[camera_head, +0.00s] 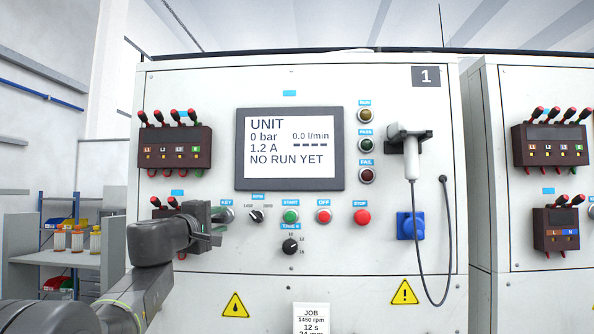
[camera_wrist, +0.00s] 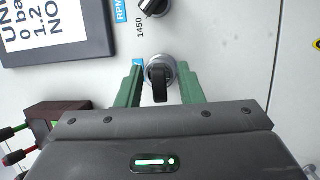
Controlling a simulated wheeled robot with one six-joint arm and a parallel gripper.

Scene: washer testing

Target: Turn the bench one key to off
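The key switch (camera_wrist: 160,80) of bench one is a black key handle in a silver round collar. In the wrist view it sits between the two green fingers of my gripper (camera_wrist: 160,68), with a gap on each side. My gripper is open and holds nothing. In the head view my gripper (camera_head: 218,222) is at the panel under the KEY label (camera_head: 227,203) and hides most of the key switch. In the wrist view the key handle points straight along the picture's vertical, toward my palm. The position markings around it cannot be read.
The RPM knob (camera_head: 257,216), green START button (camera_head: 291,216), red OFF button (camera_head: 323,215) and STOP button (camera_head: 362,217) line up to the right. The screen (camera_head: 290,148) reads NO RUN YET. A terminal block (camera_head: 165,213) with red levers is partly behind my gripper.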

